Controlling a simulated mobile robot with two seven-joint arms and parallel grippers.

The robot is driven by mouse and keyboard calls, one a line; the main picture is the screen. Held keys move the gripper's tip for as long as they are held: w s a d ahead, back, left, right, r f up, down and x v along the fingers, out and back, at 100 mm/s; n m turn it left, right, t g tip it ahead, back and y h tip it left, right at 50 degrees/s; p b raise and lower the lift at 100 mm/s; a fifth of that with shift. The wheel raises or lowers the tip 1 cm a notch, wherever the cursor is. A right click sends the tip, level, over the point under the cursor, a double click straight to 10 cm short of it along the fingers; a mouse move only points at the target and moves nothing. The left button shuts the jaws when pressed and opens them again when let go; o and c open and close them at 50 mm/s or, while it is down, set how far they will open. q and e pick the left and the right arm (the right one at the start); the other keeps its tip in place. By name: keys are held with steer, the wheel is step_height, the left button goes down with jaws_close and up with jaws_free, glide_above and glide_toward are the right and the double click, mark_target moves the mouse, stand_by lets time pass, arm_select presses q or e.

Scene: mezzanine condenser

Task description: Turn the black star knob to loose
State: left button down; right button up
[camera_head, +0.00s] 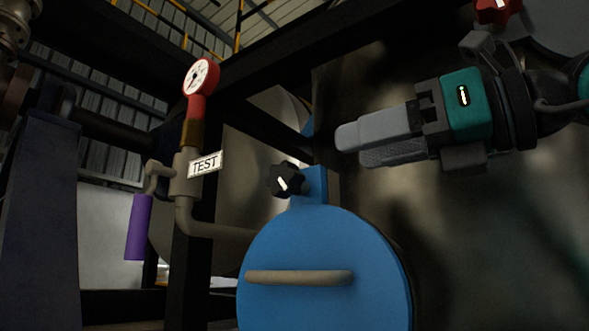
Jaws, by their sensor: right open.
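The black star knob (285,181) sits at the top of the round blue cover (325,250), beside a small blue block. It has a white pointer mark slanting from upper left to lower right. My right gripper (350,145) comes in from the right, above and to the right of the knob. Its grey fingers point left, overlap in this view and hold nothing visible. The fingertips are apart from the knob in the picture. My left gripper is not in view.
A pipe with a red gauge (201,77), a TEST tag (205,164) and a purple-handled valve (139,227) stands left of the knob. A tan bar handle (300,277) crosses the blue cover. A red knob (497,10) is at the top right. Dark frame beams run behind.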

mark_target(295, 165)
steer(key=p+x, duration=0.1)
steer(key=x, duration=0.9)
steer(key=shift+a+p, duration=0.25)
steer(key=shift+p, duration=0.1)
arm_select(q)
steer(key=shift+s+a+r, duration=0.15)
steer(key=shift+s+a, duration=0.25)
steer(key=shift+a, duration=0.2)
arm_select(e)
steer(key=shift+w+a, duration=0.4)
steer(key=shift+a, duration=0.05)
steer(key=shift+c, duration=0.4)
